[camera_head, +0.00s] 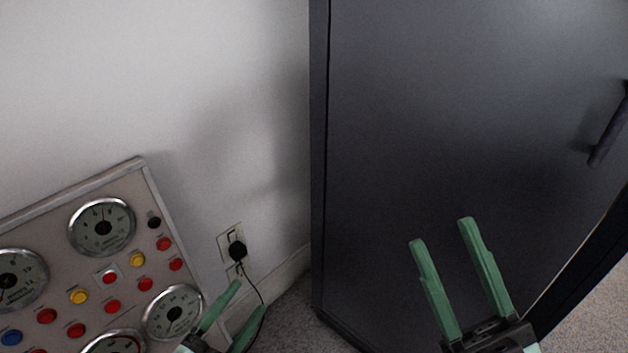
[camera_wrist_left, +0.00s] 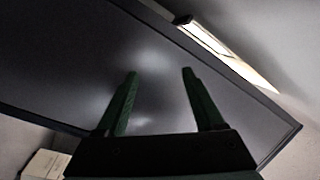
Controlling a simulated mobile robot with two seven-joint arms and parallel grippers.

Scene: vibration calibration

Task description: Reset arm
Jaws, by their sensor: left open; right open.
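My left gripper (camera_head: 240,305) is low in the head view, left of the middle, in front of the wall and beside the panel. Its green fingers are apart, with nothing between them. The left wrist view shows the same fingers (camera_wrist_left: 158,95) spread and empty before a dark flat surface. My right gripper (camera_head: 442,233) is at the lower right of the head view, in front of the dark cabinet door. Its green fingers are apart and empty.
A panel (camera_head: 120,185) with gauges and coloured buttons stands at the lower left. A black plug sits in a wall outlet (camera_head: 228,232). A dark cabinet (camera_head: 450,120) with a handle (camera_head: 608,130) fills the right. Carpet (camera_head: 285,325) shows between them. A bright light strip (camera_wrist_left: 225,50) shows in the wrist view.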

